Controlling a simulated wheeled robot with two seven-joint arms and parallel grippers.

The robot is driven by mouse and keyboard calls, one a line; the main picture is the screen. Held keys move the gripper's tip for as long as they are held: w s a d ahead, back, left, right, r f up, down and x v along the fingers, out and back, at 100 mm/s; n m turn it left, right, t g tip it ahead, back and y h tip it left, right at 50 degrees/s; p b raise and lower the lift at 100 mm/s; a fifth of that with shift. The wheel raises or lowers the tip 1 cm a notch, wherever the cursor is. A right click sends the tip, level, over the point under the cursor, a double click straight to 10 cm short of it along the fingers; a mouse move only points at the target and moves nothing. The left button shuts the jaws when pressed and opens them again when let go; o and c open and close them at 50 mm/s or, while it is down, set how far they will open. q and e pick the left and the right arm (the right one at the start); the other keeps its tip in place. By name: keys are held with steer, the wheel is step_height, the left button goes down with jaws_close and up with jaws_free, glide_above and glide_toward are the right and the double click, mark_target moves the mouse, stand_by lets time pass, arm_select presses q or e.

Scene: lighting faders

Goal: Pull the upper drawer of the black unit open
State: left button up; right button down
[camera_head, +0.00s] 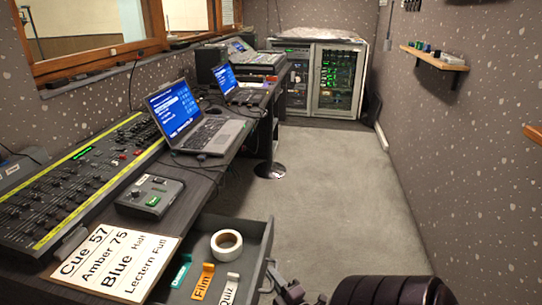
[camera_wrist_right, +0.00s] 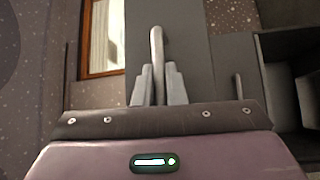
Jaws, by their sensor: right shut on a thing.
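The upper drawer (camera_head: 262,240) of the black unit stands open at the bottom of the head view, beside the desk. Its grey walls and part of its inside show. A roll of white tape (camera_head: 226,245) and teal, orange and white tags lie in it. My right gripper (camera_head: 284,288) is at the drawer's front. In the right wrist view its two fingers (camera_wrist_right: 158,88) are closed around the upright bar handle (camera_wrist_right: 157,45) on the grey drawer front (camera_wrist_right: 192,75). My left gripper is not in view.
The desk holds a fader console (camera_head: 70,190), a laptop (camera_head: 195,120), a small grey box (camera_head: 150,196) and a printed cue card (camera_head: 118,262) near the drawer. The grey floor (camera_head: 330,190) beyond is mostly clear.

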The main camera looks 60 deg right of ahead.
steer(key=c, duration=1.5)
jaws_free()
steer(key=v, duration=0.8)
steer(key=shift+f, duration=0.15)
